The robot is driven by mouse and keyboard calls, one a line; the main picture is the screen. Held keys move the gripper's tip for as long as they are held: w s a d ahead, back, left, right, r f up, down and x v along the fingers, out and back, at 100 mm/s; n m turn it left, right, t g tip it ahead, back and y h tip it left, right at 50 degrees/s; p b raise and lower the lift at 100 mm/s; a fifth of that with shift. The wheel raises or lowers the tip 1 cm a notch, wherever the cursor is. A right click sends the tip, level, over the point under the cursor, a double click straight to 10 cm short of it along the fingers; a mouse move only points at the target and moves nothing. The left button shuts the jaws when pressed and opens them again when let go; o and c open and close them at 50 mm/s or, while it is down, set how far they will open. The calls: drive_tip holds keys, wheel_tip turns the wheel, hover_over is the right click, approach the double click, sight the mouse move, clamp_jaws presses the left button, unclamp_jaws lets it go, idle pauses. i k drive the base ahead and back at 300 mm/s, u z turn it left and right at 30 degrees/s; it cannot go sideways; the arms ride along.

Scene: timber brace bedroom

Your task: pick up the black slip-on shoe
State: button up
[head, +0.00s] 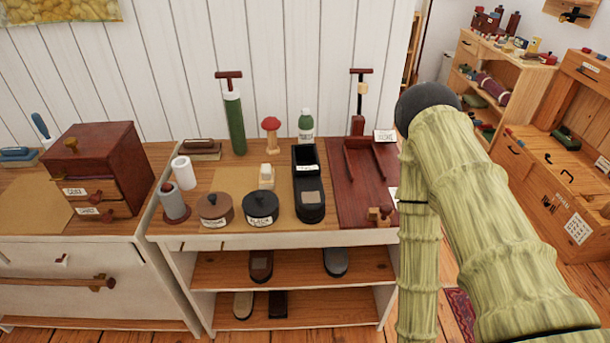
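A long black shoe-shaped thing (310,209), which looks like the black slip-on shoe, lies on the wooden top of the shelf unit (205,240). Its rounded toe points toward me. It has a dark opening at the back, a small white label and a grey patch. My arm is at the right; my gripper is out of view.
A round black tin (261,207) stands close left of the black shoe, and a dark red tray (372,188) lies close right. A green bottle (306,125) stands behind it. A dark red drawer box (103,165) stands at the left. Wooden shelves (500,85) stand at the right.

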sight(309, 193)
drive_tip(key=z, duration=1)
drive_tip(key=k, duration=1.05)
drive_tip(key=u, duration=1)
drive_tip(key=i, duration=0.5)
